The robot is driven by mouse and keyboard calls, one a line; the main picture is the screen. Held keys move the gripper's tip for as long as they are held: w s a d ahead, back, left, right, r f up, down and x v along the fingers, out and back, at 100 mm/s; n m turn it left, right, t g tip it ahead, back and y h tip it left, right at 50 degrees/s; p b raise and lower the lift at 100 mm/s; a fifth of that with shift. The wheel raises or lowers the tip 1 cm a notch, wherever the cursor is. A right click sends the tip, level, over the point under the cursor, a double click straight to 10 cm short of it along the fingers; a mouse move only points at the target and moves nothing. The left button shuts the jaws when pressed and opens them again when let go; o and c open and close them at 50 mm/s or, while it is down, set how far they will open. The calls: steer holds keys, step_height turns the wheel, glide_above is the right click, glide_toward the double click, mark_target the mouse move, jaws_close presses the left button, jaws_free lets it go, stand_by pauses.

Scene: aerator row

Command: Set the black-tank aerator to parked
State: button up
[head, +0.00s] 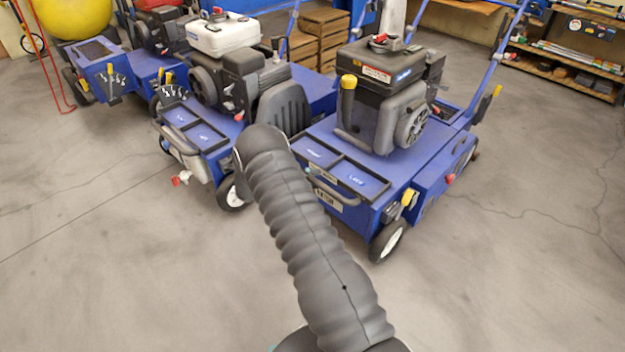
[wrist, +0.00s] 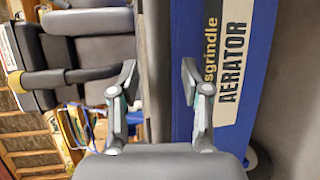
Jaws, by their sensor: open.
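The black-tank aerator (head: 390,72) stands at the right in the head view, a blue machine with a black tank on top. A yellow-topped upright part (head: 348,97) stands at its near left, a yellow part (head: 408,197) sits at its front corner, and a red knob (head: 449,179) is on its side. My gripper (wrist: 160,85) is open and empty in the wrist view; the head view does not show its fingers. Beyond it is a blue panel with a white "AERATOR" label (wrist: 228,65). I cannot tell which machine carries that label.
A white-tank aerator (head: 222,36) stands close on the left of the black-tank one. Another blue machine (head: 100,68) is farther left, near a yellow ball (head: 72,16). Wooden crates (head: 320,38) and a shelf (head: 570,60) stand behind. The front floor is clear.

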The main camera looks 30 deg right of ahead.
jaws_close()
steer(key=shift+d+b, duration=0.1)
steer(key=shift+b, duration=0.2)
steer(key=shift+w+d+b, duration=0.2)
steer(key=shift+d+b, duration=0.2)
steer(key=shift+d, duration=0.1)
steer(key=shift+w+d+b, duration=0.15)
steer(key=shift+d+b, duration=0.2)
steer(key=shift+d, duration=0.1)
